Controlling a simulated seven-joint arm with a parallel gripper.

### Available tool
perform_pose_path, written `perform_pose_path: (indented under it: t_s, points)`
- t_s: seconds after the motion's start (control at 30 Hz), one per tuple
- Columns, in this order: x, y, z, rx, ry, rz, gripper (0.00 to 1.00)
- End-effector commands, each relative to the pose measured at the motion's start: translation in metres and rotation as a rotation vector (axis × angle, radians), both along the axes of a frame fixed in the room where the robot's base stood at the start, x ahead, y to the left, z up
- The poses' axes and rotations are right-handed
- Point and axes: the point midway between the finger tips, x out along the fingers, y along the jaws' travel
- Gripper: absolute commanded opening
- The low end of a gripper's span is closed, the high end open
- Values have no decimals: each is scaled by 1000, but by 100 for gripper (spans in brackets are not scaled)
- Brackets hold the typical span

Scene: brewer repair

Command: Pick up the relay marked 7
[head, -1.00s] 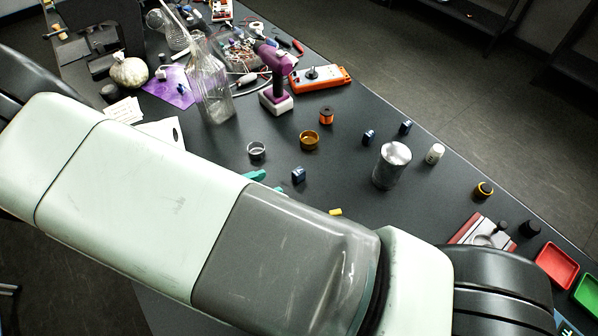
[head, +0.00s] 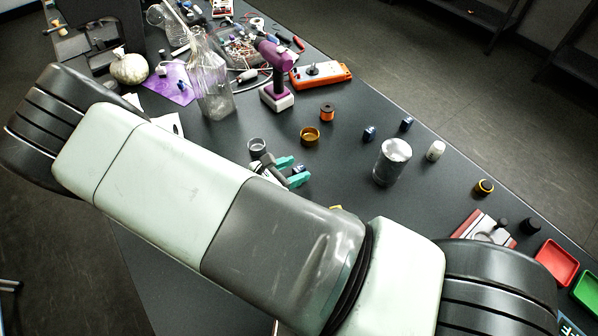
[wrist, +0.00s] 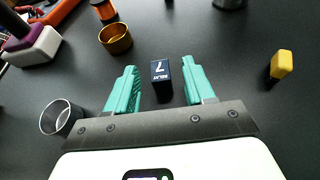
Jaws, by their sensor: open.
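The relay marked 7 (wrist: 161,72) is a small dark blue block with a white 7 and the word RELAY on its face. In the wrist view it stands on the dark bench between the two teal fingers of my gripper (wrist: 163,82), with a gap on each side. My gripper is open and empty. In the head view the gripper (head: 293,171) shows past my arm, with the relay (head: 299,169) partly hidden between its fingers. Two more dark blue blocks (head: 369,133) (head: 406,124) stand farther right; their marks cannot be read.
A grey metal ring cup (wrist: 62,117) is left of my gripper, and a brass cup (wrist: 115,38) is farther off. A yellow block (wrist: 282,64) is to the right. A metal can (head: 392,162) and a glass bottle (head: 211,85) stand on the bench.

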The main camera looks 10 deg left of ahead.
Motion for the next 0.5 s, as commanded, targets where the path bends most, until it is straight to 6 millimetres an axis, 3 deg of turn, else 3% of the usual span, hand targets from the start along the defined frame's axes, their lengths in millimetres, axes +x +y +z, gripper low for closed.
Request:
perform_pose_path:
  t_s: [0.03, 0.37, 0.5]
  points:
    - [0, 0, 0, 0, 0, 0, 50]
    - [0, 0, 0, 0, 0, 0, 0]
    - [0, 0, 0, 0, 0, 0, 0]
